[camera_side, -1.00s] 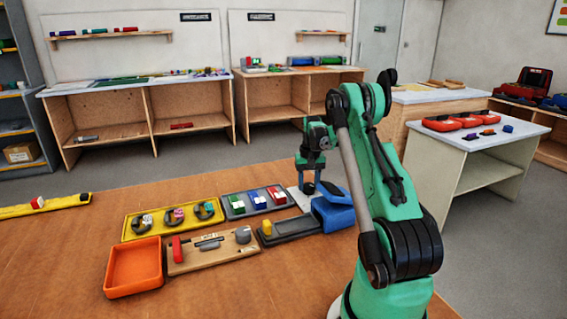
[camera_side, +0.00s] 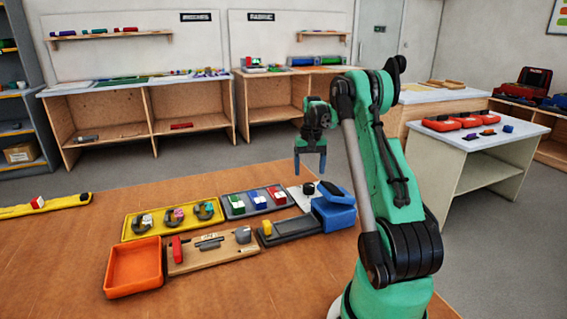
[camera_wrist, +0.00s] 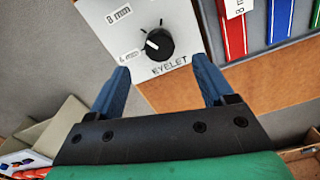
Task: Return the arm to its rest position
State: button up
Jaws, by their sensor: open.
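My gripper (camera_side: 310,166) hangs in the air above the far right edge of the wooden table, its blue fingers apart and pointing down. In the wrist view the gripper (camera_wrist: 158,85) is open with nothing between its fingers. Below it lies a white dial panel (camera_side: 299,199) with a round black knob. In the wrist view this panel (camera_wrist: 112,18) shows the black knob (camera_wrist: 158,44), an "EYELET" label and "8 mm" and "6 mm" marks. The knob is apart from the fingers.
A blue box with a raised lid (camera_side: 335,212) stands beside the panel. A grey tray (camera_side: 234,207) with coloured blocks, a yellow tray (camera_side: 133,232), a wooden tool board (camera_side: 188,265) and an orange bin (camera_side: 133,264) lie leftward.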

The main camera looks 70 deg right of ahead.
jog(key=shift+r, duration=0.4)
jog(key=shift+w+a, duration=0.1)
jog(key=w+a+r+n+t+h, duration=0.15)
jog(key=w+a+r+n, duration=0.4)
jog(key=a, duration=0.55)
jog(key=s+a+r+n+t+y, duration=0.1)
jog(key=a+n+t, duration=0.4)
jog(key=a, duration=2)
jog(key=shift+s+n+t, duration=0.35)
jog(key=shift+s+n, duration=0.25)
jog(key=shift+n, duration=0.15)
